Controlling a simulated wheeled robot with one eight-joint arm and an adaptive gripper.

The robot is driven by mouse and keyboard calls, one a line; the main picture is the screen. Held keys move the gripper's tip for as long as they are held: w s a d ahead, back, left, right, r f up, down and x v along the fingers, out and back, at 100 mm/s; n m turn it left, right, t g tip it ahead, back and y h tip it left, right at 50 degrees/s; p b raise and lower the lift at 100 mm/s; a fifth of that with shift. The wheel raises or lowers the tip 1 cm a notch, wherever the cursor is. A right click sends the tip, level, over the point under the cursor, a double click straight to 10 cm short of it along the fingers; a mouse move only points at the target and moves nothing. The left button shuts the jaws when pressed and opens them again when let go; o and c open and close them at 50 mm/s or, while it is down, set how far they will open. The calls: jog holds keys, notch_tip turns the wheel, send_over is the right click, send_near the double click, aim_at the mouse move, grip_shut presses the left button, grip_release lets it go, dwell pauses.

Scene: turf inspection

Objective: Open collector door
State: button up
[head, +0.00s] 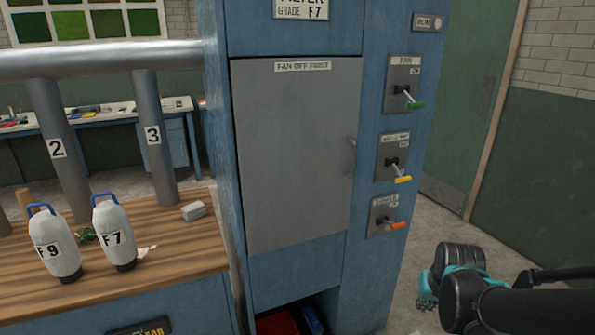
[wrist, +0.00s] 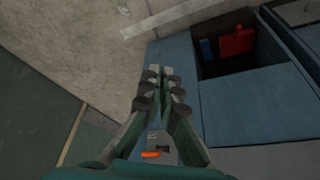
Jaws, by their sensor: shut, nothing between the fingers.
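The grey collector door (head: 295,160), labelled "FAN OFF FIRST", looks shut on the front of the blue cabinet (head: 295,275). Its small handle (head: 350,157) is on the right edge. Right of it are the fan lever (head: 413,104) with a green grip, a yellow lever (head: 402,179) and an orange lever (head: 398,226). My gripper (wrist: 159,72) is shut and empty in the wrist view. The orange lever (wrist: 151,154) and part of the door (wrist: 270,162) show beyond it there. In the head view my gripper (head: 427,288) is at lower right, apart from the cabinet, partly hidden.
A wooden bench (head: 185,255) with two white canisters (head: 58,245) (head: 115,235) stands at left. An open compartment under the door holds a red thing (head: 277,322) and a blue thing (head: 312,320). Floor (head: 440,225) is clear at right, before a green door (head: 475,110).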

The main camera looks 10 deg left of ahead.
jog(key=shift+o, duration=1.2)
jog(key=shift+w+a, duration=0.1)
jog(key=shift+a, duration=0.05)
jog(key=shift+o, duration=0.3)
jog(key=w+a+r+n+y, duration=0.3)
jog(key=w+a+r+y, duration=0.2)
jog(key=w+a+r, duration=0.1)
jog(key=shift+w+a+n+g+y, duration=0.15)
jog(key=shift+a+n+g+y, duration=0.15)
jog(key=shift+a+n+g, duration=0.15)
jog(key=n+t+y, duration=0.3)
jog(key=n+y, duration=0.7)
jog(key=y, duration=0.1)
send_near(355, 151)
jog(key=x, duration=1)
jog(key=shift+w+f, duration=0.1)
jog(key=shift+w, duration=0.2)
jog(key=shift+c, duration=0.5)
grip_shut()
jog(key=shift+s, duration=0.1)
